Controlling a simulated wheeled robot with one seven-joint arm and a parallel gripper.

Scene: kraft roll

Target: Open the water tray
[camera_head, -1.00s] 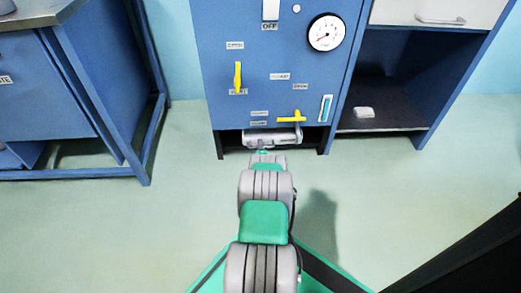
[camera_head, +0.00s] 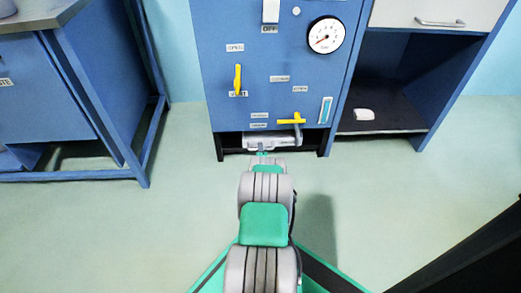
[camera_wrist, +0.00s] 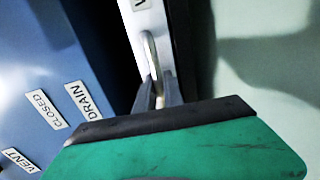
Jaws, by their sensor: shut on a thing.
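The water tray (camera_head: 258,142) is a pale grey drawer low in the blue cabinet, under the yellow drain lever. Its light front (camera_wrist: 143,22) shows at the top of the wrist view, with a looped metal handle (camera_wrist: 150,52). My gripper (camera_wrist: 157,90) is shut on this handle. In the head view my gripper (camera_head: 262,153) is at the tray's front, mostly hidden by my own arm. I cannot clearly tell how far the tray stands out of the cabinet.
The blue cabinet (camera_head: 215,60) carries a yellow vent lever (camera_head: 238,79), a yellow drain lever (camera_head: 290,121) and a round gauge (camera_head: 326,35). An open shelf (camera_head: 385,119) stands right, a blue bench (camera_head: 125,110) left. The floor in front is clear.

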